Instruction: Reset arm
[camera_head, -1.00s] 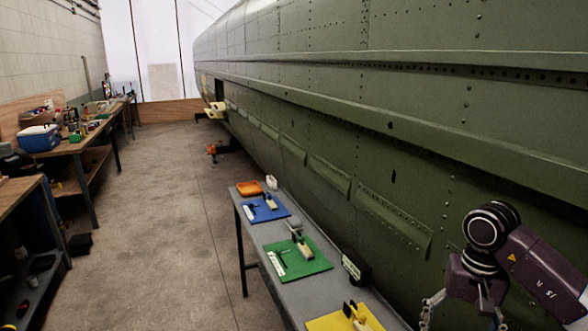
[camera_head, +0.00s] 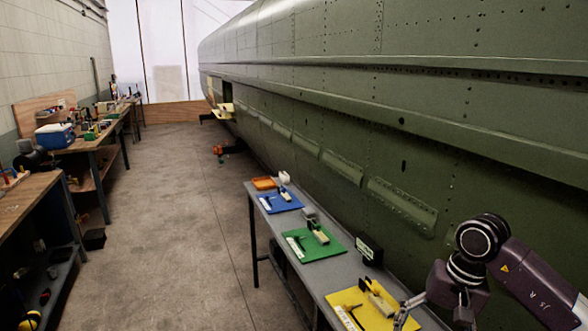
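My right arm comes in from the lower right, beside the green fuselage (camera_head: 330,110). My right gripper (camera_head: 432,318) hangs over the near end of the narrow grey table (camera_head: 312,277), close to the yellow mat (camera_head: 345,298). Its fingers are spread apart and nothing shows between them. Their lower ends are at or past the bottom edge of the picture. My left gripper and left arm are not in view.
A green mat (camera_head: 330,247), a blue mat (camera_head: 287,202) and an orange tray (camera_head: 264,183) lie along the table. Workbenches (camera_head: 22,200) line the left wall.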

